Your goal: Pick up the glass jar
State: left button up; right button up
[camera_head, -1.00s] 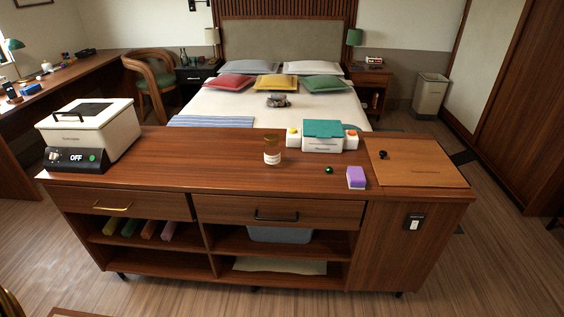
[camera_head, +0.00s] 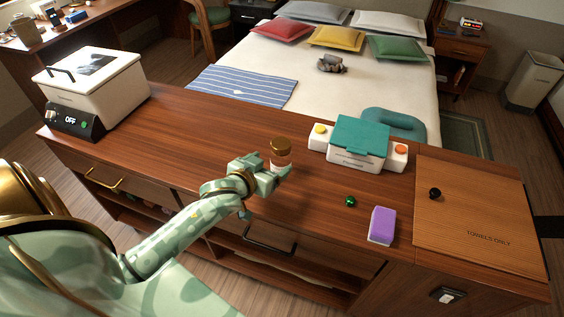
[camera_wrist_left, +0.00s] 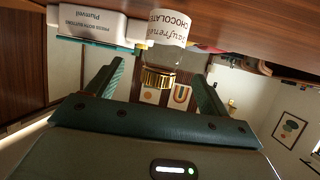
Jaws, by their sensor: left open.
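The glass jar (camera_head: 281,150) has a brown-gold lid and a pale label, and stands upright on the wooden counter. My left gripper (camera_head: 274,172) is at the jar's near side in the head view and hides its lower part. In the left wrist view the picture is upside down; the jar's white "chocolate" label (camera_wrist_left: 168,25) and gold lid show between the two green fingers of my open left gripper (camera_wrist_left: 157,72). I cannot tell whether the fingers touch the jar. My right gripper is not in view.
A white box with a teal lid (camera_head: 360,140) and two coloured buttons stands right of the jar. A white cooker (camera_head: 95,85) stands left. The counter between is clear.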

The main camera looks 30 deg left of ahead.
aim_at(277, 159)
pick_arm(q)
jog(key=x, duration=0.2)
jog(key=shift+w+f, duration=0.25)
jog(key=shift+w, duration=0.05)
jog(key=shift+w+f+b, duration=0.1)
jog(key=shift+w+b, duration=0.15)
jog(key=shift+b, duration=0.1)
jog(key=x, duration=0.1)
jog(key=b+x, duration=0.1)
jog(key=x, duration=0.1)
jog(key=b+x, duration=0.1)
jog(key=x, duration=0.1)
jog(key=shift+s+a+f, duration=0.1)
jog(key=shift+a, duration=0.15)
jog(key=shift+s, duration=0.1)
jog(key=c, duration=1.2)
